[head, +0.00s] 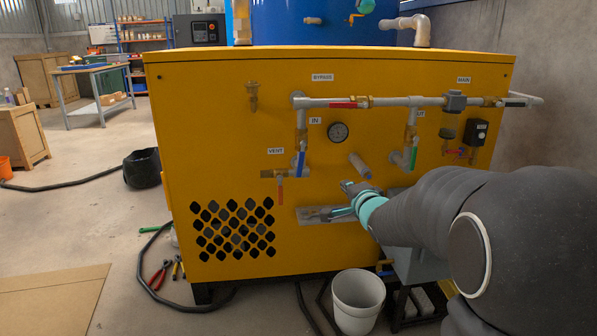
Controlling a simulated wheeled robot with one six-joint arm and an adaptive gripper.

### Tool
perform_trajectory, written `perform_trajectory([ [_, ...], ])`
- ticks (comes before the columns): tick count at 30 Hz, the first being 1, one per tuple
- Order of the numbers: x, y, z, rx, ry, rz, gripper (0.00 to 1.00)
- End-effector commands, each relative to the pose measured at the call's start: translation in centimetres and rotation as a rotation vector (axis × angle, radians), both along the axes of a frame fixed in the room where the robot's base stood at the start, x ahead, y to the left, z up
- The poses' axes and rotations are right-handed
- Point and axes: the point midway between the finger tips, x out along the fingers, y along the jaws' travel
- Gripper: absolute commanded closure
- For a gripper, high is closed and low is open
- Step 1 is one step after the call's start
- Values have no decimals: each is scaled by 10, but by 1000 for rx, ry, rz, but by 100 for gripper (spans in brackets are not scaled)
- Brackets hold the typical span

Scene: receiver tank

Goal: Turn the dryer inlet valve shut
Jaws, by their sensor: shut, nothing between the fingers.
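The dryer inlet valve, under the IN label (315,121), has a blue lever (300,164) on the yellow panel. The lever hangs down, roughly in line with the vertical pipe above it. My gripper (346,188) is shut and empty, below and to the right of that lever, apart from it in the picture. Its depth from the panel is hard to judge. My arm comes in from the right and covers the panel's lower right part.
A red vent lever (280,190) hangs left of the inlet lever. A metal plate (312,214) sits below. A white bucket (358,300) stands on the floor.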

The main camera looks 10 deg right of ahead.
Motion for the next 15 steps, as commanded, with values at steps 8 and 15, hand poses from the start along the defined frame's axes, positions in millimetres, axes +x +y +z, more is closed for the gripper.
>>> perform_trajectory([
  [8,41,5,-18,347,-107,125,100],
  [15,54,9,-20,414,-123,157,100],
])
